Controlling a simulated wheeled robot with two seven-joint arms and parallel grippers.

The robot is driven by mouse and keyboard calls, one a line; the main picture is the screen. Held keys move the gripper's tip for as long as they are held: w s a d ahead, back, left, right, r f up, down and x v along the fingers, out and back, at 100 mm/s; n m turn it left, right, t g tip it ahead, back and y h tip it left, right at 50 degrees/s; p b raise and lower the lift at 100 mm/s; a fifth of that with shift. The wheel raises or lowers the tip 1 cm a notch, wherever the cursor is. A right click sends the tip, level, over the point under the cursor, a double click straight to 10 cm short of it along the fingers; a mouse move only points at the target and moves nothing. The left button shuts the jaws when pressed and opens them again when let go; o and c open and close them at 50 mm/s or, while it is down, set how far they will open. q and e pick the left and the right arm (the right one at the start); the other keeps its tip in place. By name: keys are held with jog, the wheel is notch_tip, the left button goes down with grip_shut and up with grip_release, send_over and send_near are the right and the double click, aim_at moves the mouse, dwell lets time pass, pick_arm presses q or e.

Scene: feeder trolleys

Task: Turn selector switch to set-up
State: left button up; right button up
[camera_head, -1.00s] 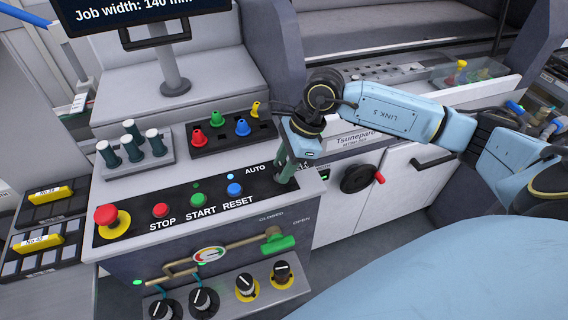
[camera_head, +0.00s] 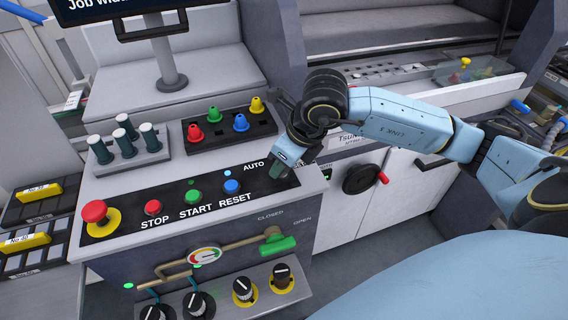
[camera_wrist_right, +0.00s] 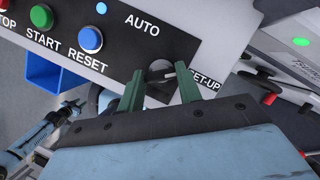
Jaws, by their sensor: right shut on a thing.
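The selector switch (camera_wrist_right: 160,70) is a round dark knob on the black control panel (camera_wrist_right: 115,48), between the printed words AUTO and SET-UP. A pale mark on it points roughly toward SET-UP; part of the knob is hidden by my fingers. My right gripper (camera_wrist_right: 160,82) has its two green fingers on either side of the knob and is shut on it. In the head view, my right gripper (camera_head: 279,172) is at the panel's right end and covers the switch and the SET-UP label. My left gripper is not seen.
A red emergency button (camera_head: 94,211) and the STOP, START and RESET buttons (camera_head: 232,187) sit left of the switch. Colored cones stand in a black rack (camera_head: 205,140) behind. A green-handled valve (camera_head: 278,246) and several black and yellow knobs are below. A handwheel (camera_head: 359,180) is at the right.

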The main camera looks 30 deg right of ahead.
jog(key=shift+m, duration=0.5)
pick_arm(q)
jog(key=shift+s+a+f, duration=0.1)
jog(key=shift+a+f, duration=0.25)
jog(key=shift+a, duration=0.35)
pick_arm(e)
jog(key=shift+h, duration=0.3)
pick_arm(q)
jog(key=shift+b, duration=0.3)
pick_arm(e)
jog(key=shift+m, duration=0.3)
jog(key=o, duration=1)
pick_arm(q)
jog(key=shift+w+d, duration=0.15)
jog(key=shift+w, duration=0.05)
pick_arm(e)
jog(key=shift+r, duration=0.1)
